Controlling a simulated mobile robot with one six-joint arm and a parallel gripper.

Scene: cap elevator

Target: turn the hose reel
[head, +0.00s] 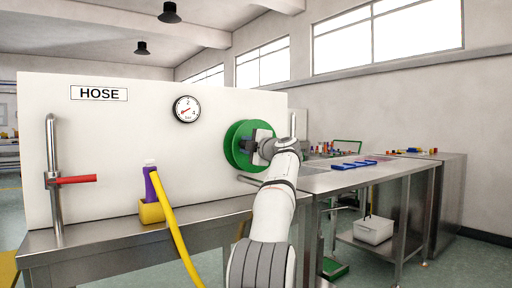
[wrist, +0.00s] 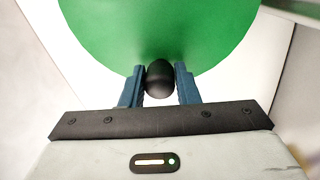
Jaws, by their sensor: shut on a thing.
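The green hose reel (head: 238,146) is mounted on the white panel under the HOSE label's right side, and my arm reaches up to it. In the wrist view the green reel disc (wrist: 160,35) fills the top. My gripper (wrist: 160,82) has its two blue fingers on either side of a black rounded knob (wrist: 160,78) in front of the disc, shut on it. In the head view my gripper (head: 256,148) is at the reel's right part and hides some of it. The knob is hidden there.
The white panel (head: 110,140) carries a gauge (head: 187,109) and a pipe with a red lever (head: 75,180). A purple nozzle (head: 151,186) with a yellow hose (head: 178,238) stands in a yellow holder (head: 152,211). A metal bench (head: 350,180) with small parts is at right.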

